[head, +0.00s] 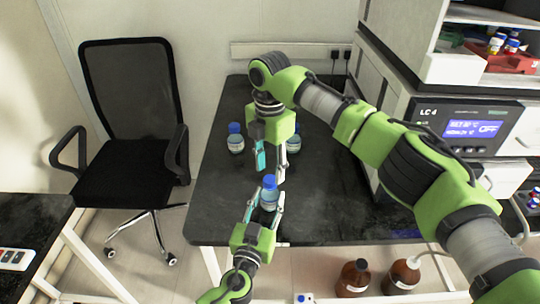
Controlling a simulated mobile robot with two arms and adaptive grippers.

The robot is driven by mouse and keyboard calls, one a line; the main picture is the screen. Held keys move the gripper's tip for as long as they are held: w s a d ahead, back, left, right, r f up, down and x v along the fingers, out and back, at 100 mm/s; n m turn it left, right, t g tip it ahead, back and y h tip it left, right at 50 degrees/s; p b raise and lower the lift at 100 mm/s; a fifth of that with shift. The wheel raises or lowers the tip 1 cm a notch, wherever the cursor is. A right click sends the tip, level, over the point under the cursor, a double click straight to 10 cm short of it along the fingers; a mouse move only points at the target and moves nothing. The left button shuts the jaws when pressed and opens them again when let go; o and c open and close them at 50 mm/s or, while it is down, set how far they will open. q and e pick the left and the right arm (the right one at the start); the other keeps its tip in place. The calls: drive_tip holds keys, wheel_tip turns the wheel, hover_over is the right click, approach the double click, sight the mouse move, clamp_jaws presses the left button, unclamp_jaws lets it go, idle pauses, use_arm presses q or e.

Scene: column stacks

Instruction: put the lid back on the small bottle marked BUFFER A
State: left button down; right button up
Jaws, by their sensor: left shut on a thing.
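A small clear bottle (269,197) with a blue lid (269,181) on top stands upright near the front of the dark bench. My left gripper (265,207) is shut on this bottle, with one finger on each side of its body. My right gripper (270,174) points down just above the lid, with its fingers apart and nothing seen between them. Two more blue-lidded bottles stand farther back, one on the left (236,139) and one on the right (293,140), partly behind the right gripper. The labels are too small to read, so I cannot tell which is BUFFER A.
The dark bench (225,205) has free room left of the held bottle. A lab instrument (465,128) with a lit display stands at the right, beyond my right arm. Brown bottles (354,278) stand below the bench. A black chair (130,120) is at the left.

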sight(270, 179)
drive_tip(key=shift+f, duration=1.6)
